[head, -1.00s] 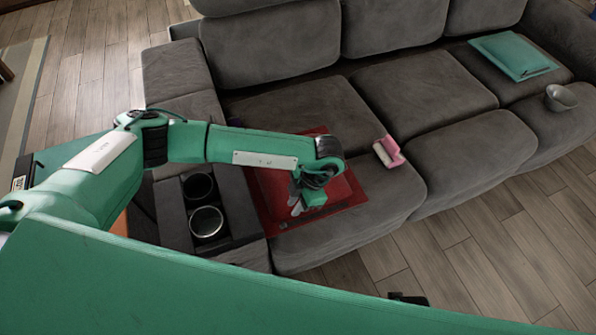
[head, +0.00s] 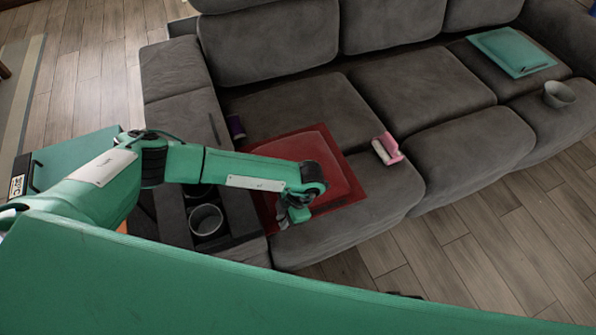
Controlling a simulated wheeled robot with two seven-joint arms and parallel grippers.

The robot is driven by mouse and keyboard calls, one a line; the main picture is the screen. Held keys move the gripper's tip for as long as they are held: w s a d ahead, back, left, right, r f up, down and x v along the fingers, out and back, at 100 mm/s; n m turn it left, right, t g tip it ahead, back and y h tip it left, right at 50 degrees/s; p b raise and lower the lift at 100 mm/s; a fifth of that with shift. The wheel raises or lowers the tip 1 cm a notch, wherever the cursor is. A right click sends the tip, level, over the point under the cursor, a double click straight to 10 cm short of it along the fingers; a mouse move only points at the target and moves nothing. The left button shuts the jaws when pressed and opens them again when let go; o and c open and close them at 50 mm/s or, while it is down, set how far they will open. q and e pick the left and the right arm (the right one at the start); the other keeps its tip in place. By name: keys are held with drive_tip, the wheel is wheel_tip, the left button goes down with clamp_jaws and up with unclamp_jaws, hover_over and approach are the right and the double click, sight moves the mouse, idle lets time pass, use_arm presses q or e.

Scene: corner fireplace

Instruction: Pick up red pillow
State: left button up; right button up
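The red pillow (head: 331,173) lies flat on the left seat of the grey sofa, beside the cup-holder console. My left arm reaches in from the left across it. My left gripper (head: 284,222) points down over the pillow's front left part, near its front edge. The fingers are small and partly hidden by the wrist, so I cannot tell whether they are open or shut, or whether they touch the pillow. My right gripper is not in view.
A pink and white object (head: 387,149) lies right of the pillow. A teal pillow (head: 511,52) and grey bowl (head: 558,94) are at the right of the sofa (head: 425,90). Wooden floor is clear in front.

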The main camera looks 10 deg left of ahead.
use_arm(q)
clamp_jaws()
drive_tip(key=shift+w+r, duration=0.1)
drive_tip(key=shift+r, duration=0.1)
